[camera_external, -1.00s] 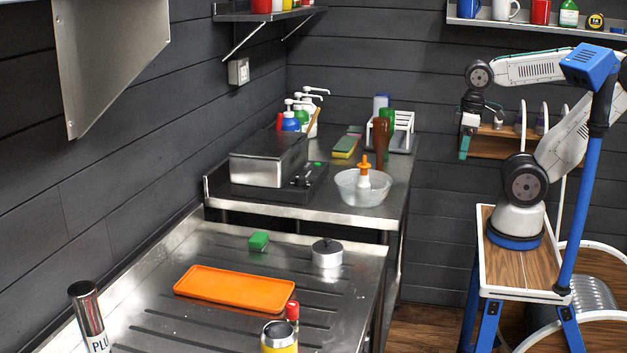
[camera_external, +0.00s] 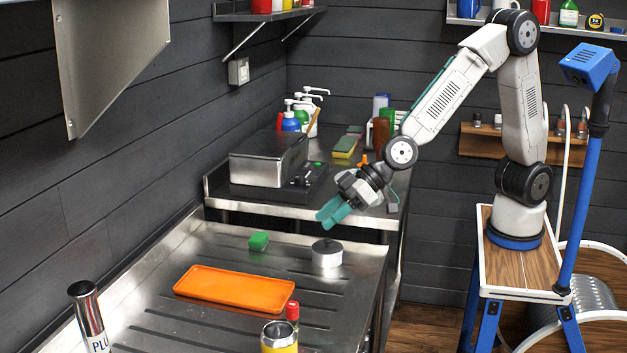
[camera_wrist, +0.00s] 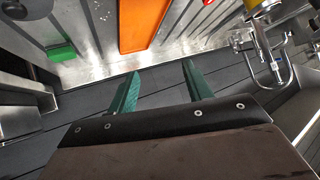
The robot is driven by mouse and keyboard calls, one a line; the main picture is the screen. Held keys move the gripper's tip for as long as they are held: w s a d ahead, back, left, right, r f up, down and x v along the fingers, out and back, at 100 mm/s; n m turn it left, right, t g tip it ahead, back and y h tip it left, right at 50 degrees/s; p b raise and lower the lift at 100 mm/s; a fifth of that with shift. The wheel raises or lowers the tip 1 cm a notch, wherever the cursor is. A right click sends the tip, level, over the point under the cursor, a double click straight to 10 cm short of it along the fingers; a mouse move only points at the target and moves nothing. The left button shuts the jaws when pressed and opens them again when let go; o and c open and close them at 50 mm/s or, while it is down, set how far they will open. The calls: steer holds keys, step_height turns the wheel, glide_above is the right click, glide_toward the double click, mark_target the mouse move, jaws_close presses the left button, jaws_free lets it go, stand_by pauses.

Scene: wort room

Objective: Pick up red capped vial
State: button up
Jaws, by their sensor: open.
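The red capped vial (camera_external: 292,310) stands on the metal worktop, just right of the orange tray's front right corner and behind a yellow container. In the wrist view, the red cap (camera_wrist: 236,10) shows in part at the top edge, right of the tray.
The orange tray (camera_external: 236,287) lies on the worktop. The yellow container (camera_external: 279,338) is close in front of the vial. A clear bowl's area behind is hidden by my arm.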

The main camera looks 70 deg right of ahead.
steer(key=a+f+t, duration=0.2)
steer(key=a+f, duration=0.4)
steer(key=a, duration=0.3)
steer(key=t, duration=0.1)
glide_toward(292, 309)
steer(key=shift+w+f+n, duration=0.3)
steer(key=shift+w+f, duration=0.55)
steer(key=shift+w, duration=0.25)
steer(key=shift+t, duration=0.3)
steer(key=x, duration=0.7)
steer(key=shift+w+f, duration=0.2)
steer(key=shift+f, duration=0.25)
steer(key=c, duration=1.1)
